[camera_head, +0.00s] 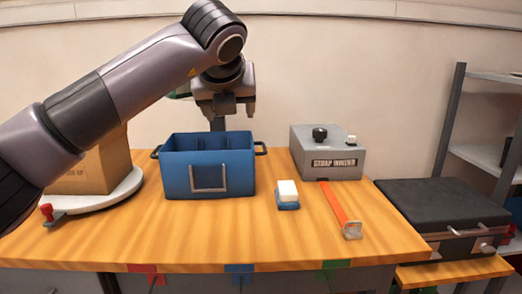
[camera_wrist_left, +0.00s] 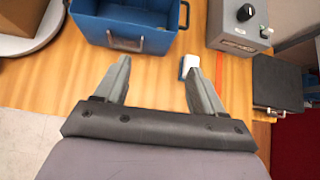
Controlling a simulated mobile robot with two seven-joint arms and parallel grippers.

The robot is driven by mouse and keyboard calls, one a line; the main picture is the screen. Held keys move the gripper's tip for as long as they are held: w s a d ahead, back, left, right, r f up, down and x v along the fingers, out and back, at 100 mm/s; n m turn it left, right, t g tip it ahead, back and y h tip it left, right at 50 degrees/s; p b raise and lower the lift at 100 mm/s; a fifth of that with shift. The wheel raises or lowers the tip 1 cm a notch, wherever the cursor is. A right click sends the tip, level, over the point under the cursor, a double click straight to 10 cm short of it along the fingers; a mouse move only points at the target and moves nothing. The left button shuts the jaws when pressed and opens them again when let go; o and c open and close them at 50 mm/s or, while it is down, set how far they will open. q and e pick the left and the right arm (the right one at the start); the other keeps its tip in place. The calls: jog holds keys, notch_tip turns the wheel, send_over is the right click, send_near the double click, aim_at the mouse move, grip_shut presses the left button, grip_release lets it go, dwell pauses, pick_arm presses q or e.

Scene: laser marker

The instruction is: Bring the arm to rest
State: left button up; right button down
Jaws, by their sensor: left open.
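My left arm comes in from the left in the head view and reaches over the table. Its gripper (camera_head: 226,110) hangs above the back of the blue bin, fingers apart and empty. In the left wrist view the left gripper (camera_wrist_left: 157,80) is open, with bare wooden table between and beyond its fingers. The blue bin (camera_head: 208,180) stands on the table, and it also shows at the top of the left wrist view (camera_wrist_left: 125,38). My right gripper is in neither view.
A white-topped blue block (camera_head: 287,194), an orange strip (camera_head: 335,204) and a grey machine box (camera_head: 326,160) are right of the bin. A cardboard box (camera_head: 100,165) sits on a white turntable (camera_head: 125,190) at left. A black case (camera_head: 440,205) stands at right. The table front (camera_head: 200,240) is clear.

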pick_arm(q)
jog(key=s+d+f+m+g+h+p, duration=0.2)
jog(key=s+d+f+m+g+h, duration=0.3)
jog(key=d+f+h, duration=0.6)
jog(key=s+d+f+n+g+h+p, duration=0.25)
jog(key=s+d+n+g+h, duration=0.2)
jog(key=s+h, duration=0.35)
jog(key=a+f+n+t+y+p, duration=0.2)
jog(key=a+f+n+t+y, duration=0.2)
jog(key=a+f+n+t, duration=0.55)
jog(key=a+f+n+t+y+p, duration=0.15)
jog(key=a+n+t+y, duration=0.4)
jog(key=n, duration=0.85)
jog(key=s+a+f+n+g+y+p, duration=0.1)
jog(key=s+a+f+n+g+y, duration=0.1)
jog(key=s+a+f, duration=0.5)
jog(key=s+a+f+n+g+y+p, duration=0.1)
jog(key=s+a+f+n+g+y, duration=0.2)
jog(key=s+f, duration=0.9)
jog(key=a+n+y, duration=0.2)
jog(key=a+n, duration=0.2)
jog(key=a, duration=0.1)
jog(key=shift+s+f, duration=0.25)
jog(key=shift+f, duration=0.05)
